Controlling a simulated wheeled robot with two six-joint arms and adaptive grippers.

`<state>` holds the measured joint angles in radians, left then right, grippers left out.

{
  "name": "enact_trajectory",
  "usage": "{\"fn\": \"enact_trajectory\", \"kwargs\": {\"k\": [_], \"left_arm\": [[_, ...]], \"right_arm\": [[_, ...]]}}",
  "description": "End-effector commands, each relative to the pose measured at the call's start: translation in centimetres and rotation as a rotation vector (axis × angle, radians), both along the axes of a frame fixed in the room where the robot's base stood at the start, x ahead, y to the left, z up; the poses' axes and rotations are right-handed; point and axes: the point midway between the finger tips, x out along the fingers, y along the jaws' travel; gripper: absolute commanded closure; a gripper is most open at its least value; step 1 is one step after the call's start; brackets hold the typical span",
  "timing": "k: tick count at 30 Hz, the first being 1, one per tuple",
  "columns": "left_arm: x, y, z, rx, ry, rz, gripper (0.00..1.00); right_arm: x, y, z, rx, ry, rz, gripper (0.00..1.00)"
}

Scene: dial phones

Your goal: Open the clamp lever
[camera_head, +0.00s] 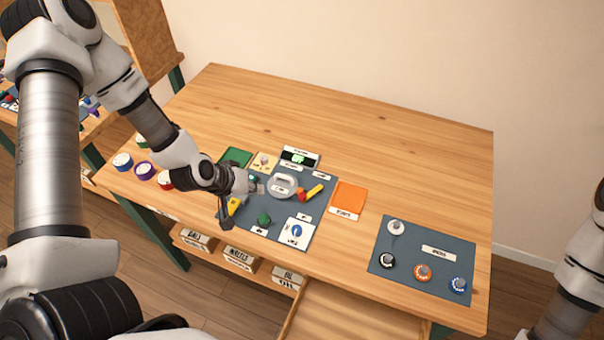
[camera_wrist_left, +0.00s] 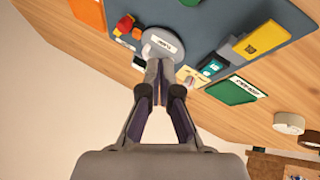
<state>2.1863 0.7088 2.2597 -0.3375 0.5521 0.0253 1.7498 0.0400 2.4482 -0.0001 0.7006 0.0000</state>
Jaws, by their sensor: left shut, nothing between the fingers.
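The clamp lever (camera_head: 313,193), with a yellow handle and a red base, sits on the dark grey panel (camera_head: 266,212), right of a round grey lidded dish (camera_head: 283,186). In the left wrist view the lever (camera_wrist_left: 124,25) shows at the top left, beside the dish (camera_wrist_left: 162,44). My left gripper (camera_head: 257,186) is shut and empty. Its fingertips (camera_wrist_left: 160,66) appear at the dish's edge, apart from the lever; I cannot tell whether they touch the dish. My right gripper is outside the frame; only part of my right arm shows at the right edge.
The panel also carries a green knob (camera_head: 264,220), a white plate with a blue switch (camera_head: 296,232) and a yellow block (camera_wrist_left: 262,38). An orange mat (camera_head: 348,197) lies right of it. A second panel (camera_head: 425,235) holds several knobs. The table's back is clear.

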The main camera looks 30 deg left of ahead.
Motion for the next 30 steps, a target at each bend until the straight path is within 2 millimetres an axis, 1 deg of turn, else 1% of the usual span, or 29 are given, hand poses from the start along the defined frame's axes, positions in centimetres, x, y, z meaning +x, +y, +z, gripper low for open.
{"fn": "enact_trajectory", "kwargs": {"k": [10, 13, 17, 21, 28, 29, 30], "left_arm": [[0.0, 0.0, -0.1, 0.0, 0.001, 0.0, 1.0], [0.3, -0.1, -0.6, 0.002, 0.003, 0.0, 1.0], [1.2, -0.6, -2.3, 0.005, 0.003, -0.005, 1.0], [2.8, -1.4, -4.6, 0.004, 0.004, -0.007, 1.0], [5.4, -2.6, -8.4, 0.002, 0.004, -0.006, 1.0], [5.8, -3.3, -7.7, 0.003, 0.002, -0.008, 1.0], [6.1, -4.0, -7.7, 0.002, 0.003, -0.007, 1.0]], "right_arm": [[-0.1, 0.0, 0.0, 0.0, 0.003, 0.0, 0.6], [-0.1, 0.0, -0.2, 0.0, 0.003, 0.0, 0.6], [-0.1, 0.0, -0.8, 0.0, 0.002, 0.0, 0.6], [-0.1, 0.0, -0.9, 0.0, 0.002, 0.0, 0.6], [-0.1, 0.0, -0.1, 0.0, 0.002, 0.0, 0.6], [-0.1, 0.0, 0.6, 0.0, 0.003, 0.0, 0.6], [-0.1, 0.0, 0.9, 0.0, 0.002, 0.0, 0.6]]}}
